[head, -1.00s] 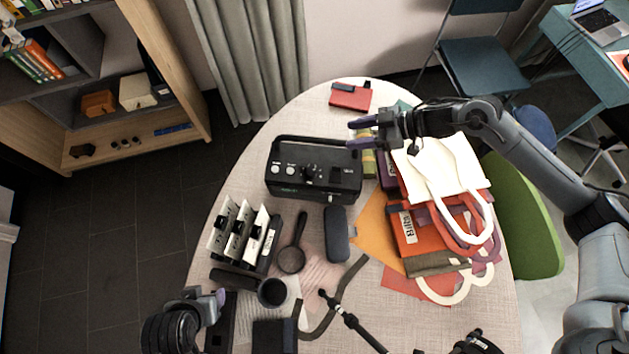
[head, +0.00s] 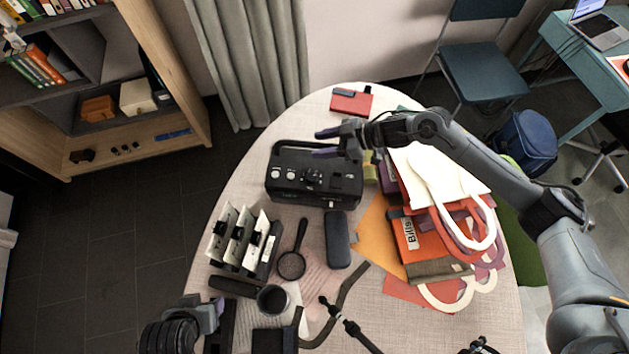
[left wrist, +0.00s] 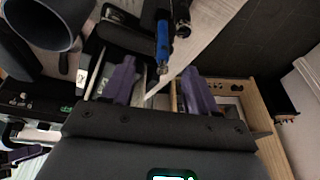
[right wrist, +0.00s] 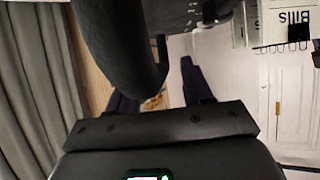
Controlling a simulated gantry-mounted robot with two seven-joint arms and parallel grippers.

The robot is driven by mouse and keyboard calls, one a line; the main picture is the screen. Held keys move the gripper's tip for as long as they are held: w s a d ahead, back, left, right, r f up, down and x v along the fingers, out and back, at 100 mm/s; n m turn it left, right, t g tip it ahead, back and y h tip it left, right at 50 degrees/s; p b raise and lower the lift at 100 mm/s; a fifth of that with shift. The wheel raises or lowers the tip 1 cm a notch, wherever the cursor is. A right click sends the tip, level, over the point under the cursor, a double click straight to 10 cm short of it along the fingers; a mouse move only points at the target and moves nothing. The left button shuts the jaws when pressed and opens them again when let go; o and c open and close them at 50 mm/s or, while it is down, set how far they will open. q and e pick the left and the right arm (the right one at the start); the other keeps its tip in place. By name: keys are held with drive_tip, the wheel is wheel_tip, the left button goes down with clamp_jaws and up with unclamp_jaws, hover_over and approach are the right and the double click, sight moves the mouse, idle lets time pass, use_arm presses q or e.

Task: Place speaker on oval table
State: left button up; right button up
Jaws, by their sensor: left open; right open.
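A black box-shaped device with a handle and knobs, which looks like the speaker (head: 300,190), lies on the pale oval table (head: 375,312), left of its middle. My right gripper (head: 322,144) is open and empty, its purple fingers over the far right edge of the speaker. In the right wrist view a large dark curved body, probably the speaker (right wrist: 125,35), is close ahead of the open fingers. I cannot tell whether they touch it. My left gripper (left wrist: 158,82) is open and empty at the table's near left edge. In the head view its fingers are barely visible.
Bags and folders (head: 410,235) crowd the right of the table. A dark case (head: 337,240), a small pan (head: 291,265), a file rack (head: 240,240) and a mug (head: 272,298) lie nearer. A red box (head: 351,101) is at the far end.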

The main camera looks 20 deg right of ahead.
drive_tip(key=shift+w+a+f, duration=0.15)
drive_tip(key=shift+a, duration=0.05)
clamp_jaws()
idle(1.3)
drive_tip(key=shift+r, duration=0.3)
